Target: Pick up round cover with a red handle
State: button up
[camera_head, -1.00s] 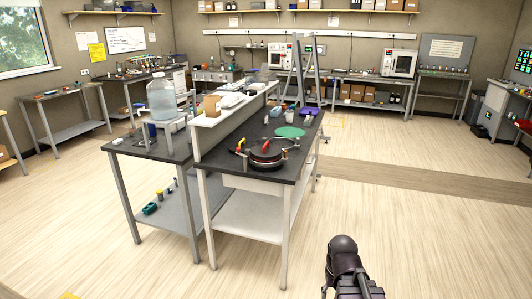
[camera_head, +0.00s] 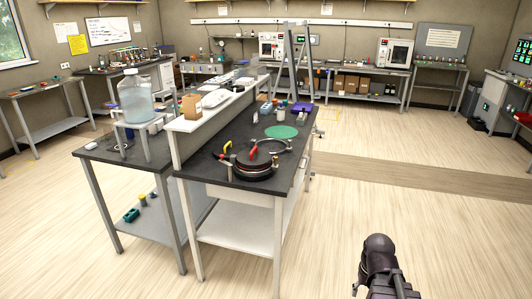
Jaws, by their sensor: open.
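A dark round cover (camera_head: 256,163) with a small red handle (camera_head: 253,152) lies flat near the front end of the black-topped bench (camera_head: 207,172). A clamp-like piece with a red and yellow grip (camera_head: 228,149) stands at its left edge. A metal ring (camera_head: 291,146) is just behind it, to the right; I cannot tell whether they touch. Part of my own dark arm shows at the bottom right, well apart from the bench. My gripper's fingers are not in view.
A green round mat (camera_head: 281,132) lies farther back on the bench. A raised white shelf (camera_head: 212,110) runs along its left side. A large clear bottle (camera_head: 135,98) stands on the left. A stepladder (camera_head: 293,65) stands behind. Floor on the right is clear.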

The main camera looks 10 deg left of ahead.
aim_at(255, 157)
jog(key=z, duration=0.1)
jog(key=i, duration=0.75)
jog(key=u, duration=0.65)
jog(key=i, duration=0.7)
jog(key=u, duration=0.45)
